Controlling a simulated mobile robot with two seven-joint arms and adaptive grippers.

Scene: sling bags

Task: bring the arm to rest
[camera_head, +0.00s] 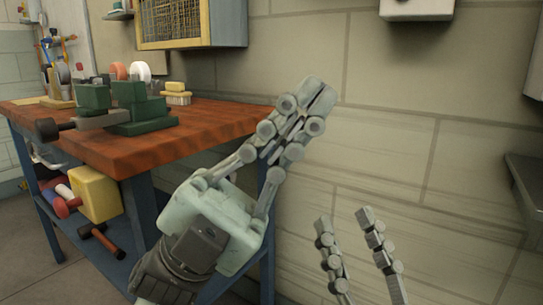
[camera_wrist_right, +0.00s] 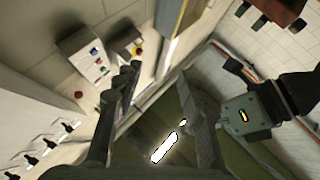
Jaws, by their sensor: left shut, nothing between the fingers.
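My left gripper (camera_head: 316,97) is raised in front of the bare wall, right of the workbench, in the head view. Its fingers are together with nothing between them. My right gripper (camera_head: 364,214) shows only by its fingers at the bottom edge, lower and further right. Its two fingers stand apart and the gap is empty. The right wrist view also shows the right gripper (camera_wrist_right: 161,76) with its fingers apart and nothing held. The rest of the right arm is out of the head view.
A workbench with a wooden top (camera_head: 225,118) stands at left, with a green vise (camera_head: 142,112) and a brush (camera_head: 176,94) on it. A yellow box (camera_head: 95,193) sits on its lower shelf. A cabinet (camera_head: 190,24) hangs above. A dark ledge (camera_head: 526,180) juts in at right.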

